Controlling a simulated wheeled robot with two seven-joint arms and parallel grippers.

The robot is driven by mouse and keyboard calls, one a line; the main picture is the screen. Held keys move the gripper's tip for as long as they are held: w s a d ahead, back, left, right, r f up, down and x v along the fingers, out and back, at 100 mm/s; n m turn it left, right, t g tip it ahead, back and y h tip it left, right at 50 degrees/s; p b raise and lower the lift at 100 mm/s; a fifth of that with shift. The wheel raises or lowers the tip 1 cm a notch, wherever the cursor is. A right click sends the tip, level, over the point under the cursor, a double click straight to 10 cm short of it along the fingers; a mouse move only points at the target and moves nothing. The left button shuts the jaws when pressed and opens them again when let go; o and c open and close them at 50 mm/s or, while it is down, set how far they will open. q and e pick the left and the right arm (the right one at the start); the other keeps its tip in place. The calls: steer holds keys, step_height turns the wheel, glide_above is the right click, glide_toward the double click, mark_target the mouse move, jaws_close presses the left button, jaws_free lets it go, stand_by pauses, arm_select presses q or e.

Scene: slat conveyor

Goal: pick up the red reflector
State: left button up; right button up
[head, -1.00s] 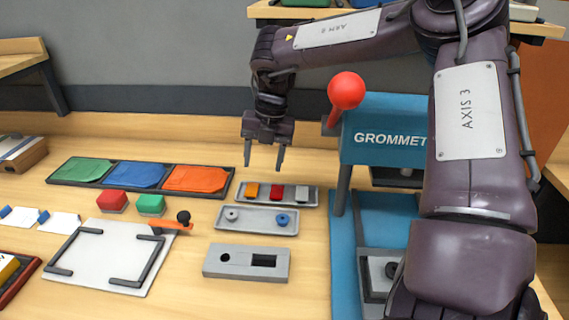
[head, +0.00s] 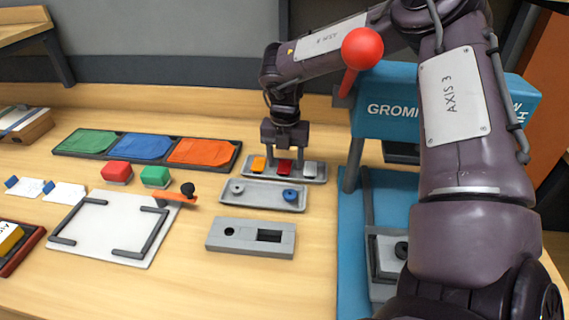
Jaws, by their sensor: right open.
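The red reflector (head: 284,167) lies in a small grey tray (head: 319,177), between an orange reflector (head: 259,164) on its left and a white one (head: 310,168) on its right. My right gripper (head: 285,166) points straight down over the tray. Its jaws are open, with one finger on each side of the red reflector. I cannot tell whether the fingers touch it. My left gripper is not in view.
A blue grommet press (head: 385,115) with a red ball handle (head: 362,48) stands close to the right. A second tray (head: 262,198) with two rings and a grey block (head: 250,236) lie in front. Coloured cloths, red and green blocks and a white framed board (head: 108,228) are on the left.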

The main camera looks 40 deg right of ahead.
mark_target(285, 163)
steer(key=c, duration=1)
step_height(285, 163, up, 10)
steer(key=shift+r, duration=0.1)
steer(key=shift+c, duration=0.2)
